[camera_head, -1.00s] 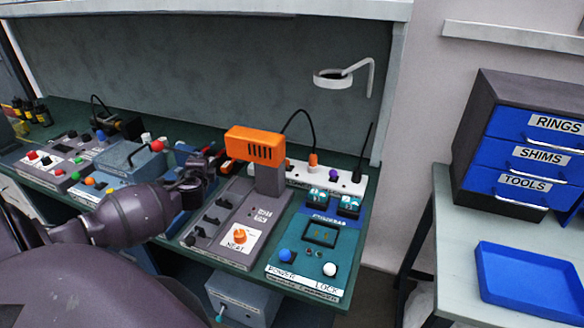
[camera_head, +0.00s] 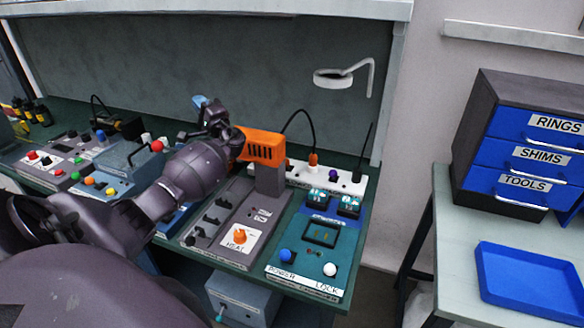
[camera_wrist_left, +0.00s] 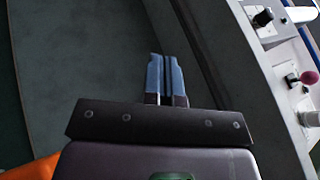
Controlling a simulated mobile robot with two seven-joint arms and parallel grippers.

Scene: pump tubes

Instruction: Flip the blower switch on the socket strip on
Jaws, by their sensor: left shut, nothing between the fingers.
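The white socket strip (camera_head: 300,178) lies along the back right of the bench, partly hidden behind the orange blower head (camera_head: 262,147). An orange plug (camera_head: 313,159), a purple knob (camera_head: 333,174) and a black plug (camera_head: 356,175) show on it. Which switch is the blower's cannot be read. My left gripper (camera_head: 200,103) is raised to the left of the blower head, apart from the strip. Its blue fingers are shut and empty in the wrist view (camera_wrist_left: 166,80). A pale panel with toggles (camera_wrist_left: 280,60) shows at that view's right, seemingly the strip. My right gripper is not in view.
The grey blower base (camera_head: 225,215) and a blue-green panel with knobs (camera_head: 318,235) stand in front of the strip. A lamp ring (camera_head: 333,78) hangs above it. A cable arches behind the blower. Drawers (camera_head: 525,135) and a blue tray (camera_head: 530,280) are at the right.

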